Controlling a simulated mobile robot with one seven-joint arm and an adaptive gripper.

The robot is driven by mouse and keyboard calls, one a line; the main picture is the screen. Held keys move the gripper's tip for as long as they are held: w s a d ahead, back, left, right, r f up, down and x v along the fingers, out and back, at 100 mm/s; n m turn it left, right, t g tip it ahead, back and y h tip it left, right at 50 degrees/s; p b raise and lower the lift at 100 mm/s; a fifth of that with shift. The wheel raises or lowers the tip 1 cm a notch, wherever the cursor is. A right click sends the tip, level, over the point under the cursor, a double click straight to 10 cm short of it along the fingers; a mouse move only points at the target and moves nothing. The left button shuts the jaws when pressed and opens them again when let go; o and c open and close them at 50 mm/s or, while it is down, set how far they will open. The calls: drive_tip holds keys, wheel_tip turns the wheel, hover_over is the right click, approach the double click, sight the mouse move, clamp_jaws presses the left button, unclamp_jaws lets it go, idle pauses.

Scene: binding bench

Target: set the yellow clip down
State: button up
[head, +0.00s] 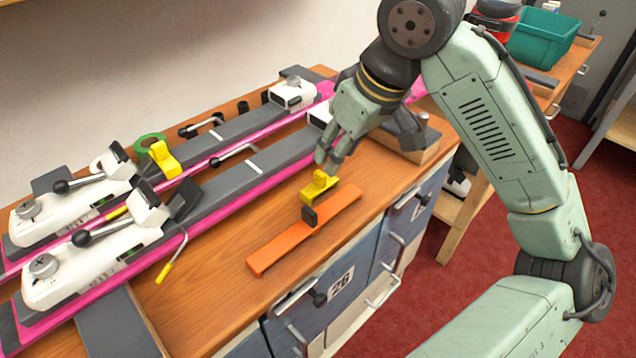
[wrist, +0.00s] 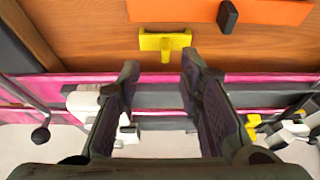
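A yellow clip (head: 319,187) rests on the wooden bench top, just behind the far part of an orange bar. It also shows in the wrist view (wrist: 165,43), beyond my fingertips. My gripper (head: 328,163) is just above and behind this clip in the head view. Its two fingers stand apart in the wrist view (wrist: 160,68), with nothing held between them. Whether a fingertip touches the clip I cannot tell. A second yellow clip (head: 164,158) sits farther left, by the skis; a yellow piece also shows at the lower right of the wrist view (wrist: 252,127).
The orange bar (head: 285,245) with a dark block (head: 309,215) lies near the bench's front edge. Two pink-edged skis with white bindings (head: 95,262) run along the bench behind. A green tape roll (head: 149,145) lies at the back. Bare wood (head: 215,275) lies left of the bar.

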sight(323, 175)
drive_tip(key=x, duration=0.4)
drive_tip(key=p+x, duration=0.1)
drive_tip(key=x, duration=0.1)
drive_tip(key=shift+s+a+f, duration=0.2)
drive_tip(key=shift+a+f, duration=0.1)
drive_tip(key=shift+a, duration=0.05)
clamp_jaws()
idle(0.3)
